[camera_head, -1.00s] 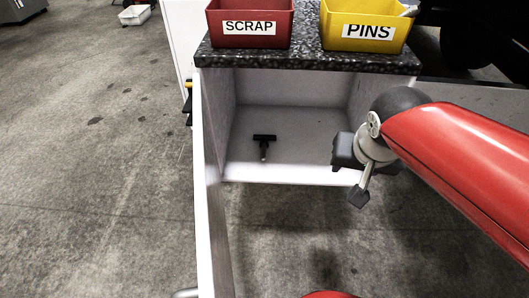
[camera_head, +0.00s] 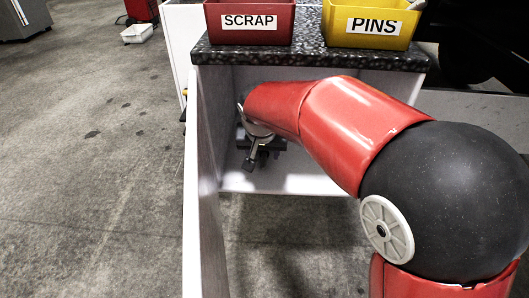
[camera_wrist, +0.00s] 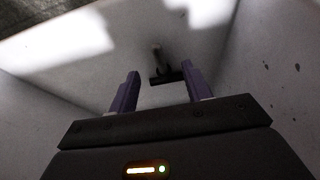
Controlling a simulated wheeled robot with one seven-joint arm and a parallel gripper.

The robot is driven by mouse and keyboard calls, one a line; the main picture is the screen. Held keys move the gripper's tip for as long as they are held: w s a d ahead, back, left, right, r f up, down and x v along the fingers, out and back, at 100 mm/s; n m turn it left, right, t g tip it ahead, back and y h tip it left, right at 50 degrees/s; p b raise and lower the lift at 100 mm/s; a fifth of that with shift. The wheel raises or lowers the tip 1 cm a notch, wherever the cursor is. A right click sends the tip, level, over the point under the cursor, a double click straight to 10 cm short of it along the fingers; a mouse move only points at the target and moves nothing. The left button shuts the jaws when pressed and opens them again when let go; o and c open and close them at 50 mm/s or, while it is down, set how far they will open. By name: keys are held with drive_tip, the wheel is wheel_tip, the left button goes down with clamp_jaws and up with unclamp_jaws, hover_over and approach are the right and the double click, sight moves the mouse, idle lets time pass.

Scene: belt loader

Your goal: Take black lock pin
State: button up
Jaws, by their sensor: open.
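The black lock pin (camera_wrist: 168,76) lies on the pale cabinet floor in the wrist view. Its dark crossbar faces my gripper and its shaft points away. My gripper (camera_wrist: 159,68) is open, with one purple finger to each side of the crossbar in the picture. I cannot tell whether the fingers reach around it or stop short of it. No contact is evident. In the head view my arm reaches into the cabinet (camera_head: 300,182) and hides most of the pin's place; I cannot make the pin out there.
The cabinet's open door (camera_head: 203,215) stands along the left of my arm. A speckled countertop (camera_head: 310,58) covers the compartment and carries a red SCRAP bin (camera_head: 249,38) and a yellow PINS bin (camera_head: 365,40). Side walls are close around the gripper.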

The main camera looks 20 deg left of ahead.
sight(264, 155)
drive_tip(key=shift+w+a, duration=0.2)
drive_tip(key=shift+w, duration=0.4)
drive_tip(key=shift+w+a, duration=0.15)
drive_tip(key=shift+w, duration=0.4)
drive_tip(key=b+x, duration=0.1)
drive_tip(key=x, duration=0.4)
drive_tip(key=shift+c, duration=0.3)
clamp_jaws()
